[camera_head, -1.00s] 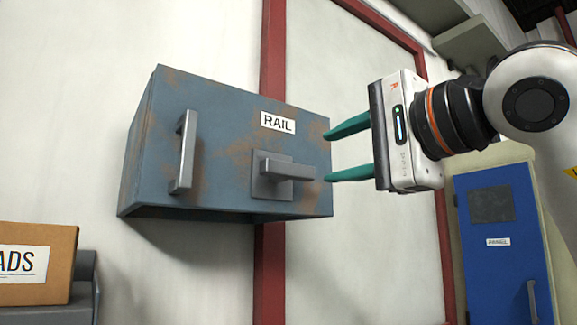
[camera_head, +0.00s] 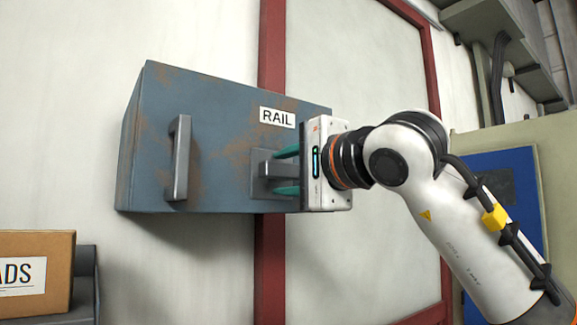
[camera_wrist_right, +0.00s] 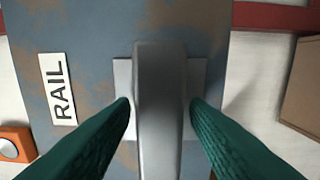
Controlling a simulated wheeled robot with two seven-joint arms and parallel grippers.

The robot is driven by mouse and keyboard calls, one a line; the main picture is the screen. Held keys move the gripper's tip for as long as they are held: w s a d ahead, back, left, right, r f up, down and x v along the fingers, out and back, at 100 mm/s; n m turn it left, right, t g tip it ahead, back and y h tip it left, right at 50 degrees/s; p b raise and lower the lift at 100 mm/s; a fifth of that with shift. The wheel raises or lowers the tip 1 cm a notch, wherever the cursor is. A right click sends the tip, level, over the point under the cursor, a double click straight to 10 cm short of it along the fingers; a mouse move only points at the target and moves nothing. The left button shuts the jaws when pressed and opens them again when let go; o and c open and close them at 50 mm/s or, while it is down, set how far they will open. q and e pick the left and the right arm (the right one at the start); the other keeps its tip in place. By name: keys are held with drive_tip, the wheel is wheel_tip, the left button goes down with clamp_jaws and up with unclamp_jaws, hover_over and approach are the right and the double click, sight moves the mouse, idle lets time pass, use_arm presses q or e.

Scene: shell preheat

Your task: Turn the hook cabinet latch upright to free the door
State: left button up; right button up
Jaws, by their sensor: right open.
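The grey-blue, rust-stained cabinet (camera_head: 220,130) marked RAIL hangs on the wall. Its grey latch (camera_head: 283,171) lies horizontal, pointing right, on a square plate (camera_head: 262,183). My right gripper (camera_head: 286,172) has its teal fingers above and below the latch bar. In the right wrist view the latch bar (camera_wrist_right: 160,100) runs between the two open fingers (camera_wrist_right: 160,115), with small gaps showing near the tips. The fingers and gripper body hide part of the latch's right end in the head view. The door's vertical handle (camera_head: 180,158) is at the left. My left gripper is not in view.
A cardboard box (camera_head: 35,270) sits on a grey surface at lower left. A blue cabinet (camera_head: 500,180) stands behind my right arm. A red post (camera_head: 271,250) runs behind the hook cabinet. The space below the cabinet is clear.

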drive_tip(key=shift+c, duration=0.3)
clamp_jaws()
drive_tip(key=m+b, duration=0.2)
drive_tip(key=m, duration=0.1)
drive_tip(key=shift+s+f+b, duration=0.1)
drive_tip(key=shift+f+b, duration=0.1)
drive_tip(key=shift+b, duration=0.2)
drive_tip(key=m+b, duration=0.3)
drive_tip(key=m, duration=0.2)
drive_tip(key=shift+m, duration=0.3)
drive_tip(key=m+b, duration=0.3)
drive_tip(key=m, duration=0.2)
drive_tip(key=shift+r+m+b, duration=0.1)
drive_tip(key=shift+m+b, duration=0.8)
drive_tip(key=shift+m, duration=1.2)
